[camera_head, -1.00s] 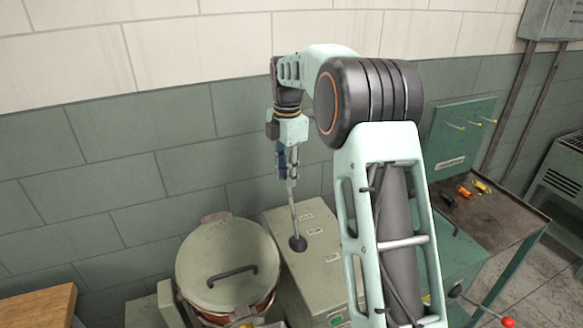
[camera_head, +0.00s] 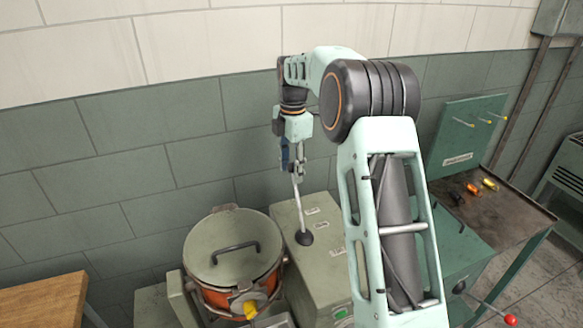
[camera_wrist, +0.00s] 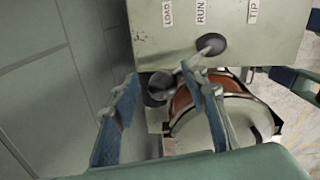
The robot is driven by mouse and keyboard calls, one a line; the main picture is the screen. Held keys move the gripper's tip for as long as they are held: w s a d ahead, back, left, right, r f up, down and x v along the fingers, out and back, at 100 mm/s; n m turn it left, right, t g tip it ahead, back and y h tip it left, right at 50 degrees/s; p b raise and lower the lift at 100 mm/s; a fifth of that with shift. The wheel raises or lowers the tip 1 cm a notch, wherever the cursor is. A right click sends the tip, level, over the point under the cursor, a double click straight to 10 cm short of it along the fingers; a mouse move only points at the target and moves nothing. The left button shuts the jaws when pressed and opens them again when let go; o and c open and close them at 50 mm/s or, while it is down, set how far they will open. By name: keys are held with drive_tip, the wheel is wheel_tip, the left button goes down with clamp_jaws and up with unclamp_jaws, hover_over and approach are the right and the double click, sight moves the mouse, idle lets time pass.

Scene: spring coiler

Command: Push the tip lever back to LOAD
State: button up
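The tip lever (camera_head: 299,198) is a thin metal rod rising from a black boot (camera_head: 304,238) on top of a grey-green cabinet (camera_head: 318,262). In the wrist view the boot (camera_wrist: 211,45) is beside the RUN label (camera_wrist: 201,13). The LOAD label (camera_wrist: 168,13) is to its left and the TIP label (camera_wrist: 253,11) to its right. The rod leans left toward my gripper, with a dark round end (camera_wrist: 159,87) between the fingers. My gripper (camera_wrist: 163,98) has its blue fingers apart. In the head view my gripper (camera_head: 292,168) is at the lever's upper end; contact is unclear.
An orange drum (camera_head: 228,298) with a grey handled lid (camera_head: 215,242) stands left of the cabinet. A wooden top (camera_head: 42,302) is at the lower left. A dark bench (camera_head: 500,212) with small coloured items is at the right. A red-knobbed handle (camera_head: 509,319) is at the lower right.

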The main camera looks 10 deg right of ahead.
drive_tip(key=shift+r, duration=0.1)
wheel_tip(320, 180, up, 12)
drive_tip(key=shift+s, duration=0.2)
idle(0.3)
